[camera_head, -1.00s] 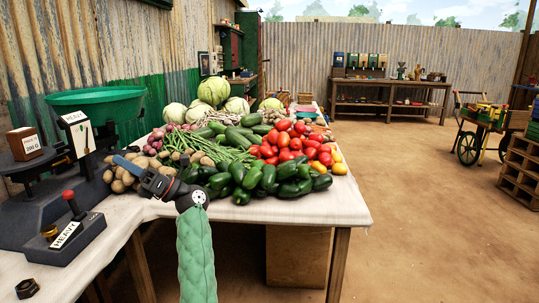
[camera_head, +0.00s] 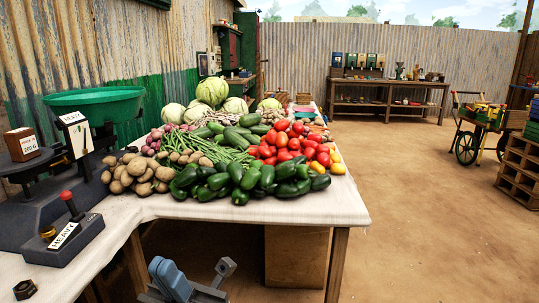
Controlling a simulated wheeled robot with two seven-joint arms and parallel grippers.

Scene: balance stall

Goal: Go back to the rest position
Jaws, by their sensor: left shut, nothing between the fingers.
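My left gripper (camera_head: 188,286) shows at the bottom edge of the head view, left of the middle. Its blue and grey parts are partly cut off by the frame. It is shut and empty, below and in front of the table (camera_head: 338,208), apart from the vegetables. My right gripper is not in view.
The table bears potatoes (camera_head: 140,174), cucumbers, tomatoes (camera_head: 288,142) and cabbages. Open floor (camera_head: 430,220) lies to the right.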

